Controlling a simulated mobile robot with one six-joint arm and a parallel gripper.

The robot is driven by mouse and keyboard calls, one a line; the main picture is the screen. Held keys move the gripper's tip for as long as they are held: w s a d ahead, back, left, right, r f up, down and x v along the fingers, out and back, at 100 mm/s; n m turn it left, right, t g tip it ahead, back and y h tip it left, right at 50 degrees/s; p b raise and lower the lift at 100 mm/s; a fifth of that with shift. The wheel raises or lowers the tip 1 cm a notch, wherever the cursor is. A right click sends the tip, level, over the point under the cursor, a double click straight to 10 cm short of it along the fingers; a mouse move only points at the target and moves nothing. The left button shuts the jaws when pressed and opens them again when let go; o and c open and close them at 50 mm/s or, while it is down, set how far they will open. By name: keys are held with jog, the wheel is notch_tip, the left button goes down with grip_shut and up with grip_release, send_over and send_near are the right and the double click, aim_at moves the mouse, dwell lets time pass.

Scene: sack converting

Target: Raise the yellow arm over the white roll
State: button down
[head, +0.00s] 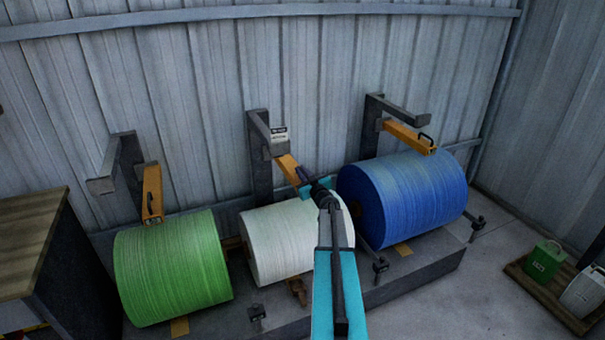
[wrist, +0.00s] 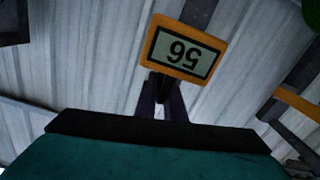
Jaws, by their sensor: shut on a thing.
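The white roll (head: 283,240) lies in the middle of the rack, partly hidden by my arm. The yellow arm (head: 287,167) over it slopes down to the right from a dark grey post. My gripper (head: 304,176) is at the free end of this yellow arm, above the roll. In the wrist view, my gripper's dark fingers (wrist: 162,92) come together on a small dark handle (wrist: 161,82), mostly hidden between them. Just beyond is a yellow-framed plate (wrist: 184,49) with the number 56 upside down.
A green roll (head: 172,268) lies to the left and a blue roll (head: 415,198) to the right, each with its own yellow arm above. Dark grey overhead brackets (head: 403,109) stick out from the posts. A wooden-topped bench (head: 30,240) stands at far left.

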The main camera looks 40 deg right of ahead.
jog(key=shift+d+r+p, duration=0.1)
jog(key=shift+r+p, duration=1.35)
jog(key=shift+r, duration=0.85)
jog(key=c, duration=1.8)
grip_release()
jog(key=shift+c, duration=0.2)
jog(key=shift+f, duration=0.2)
jog(key=shift+s, duration=0.15)
jog(key=shift+s+a, duration=0.35)
jog(key=b+v, duration=0.2)
jog(key=v, duration=1)
jog(key=shift+s, duration=0.3)
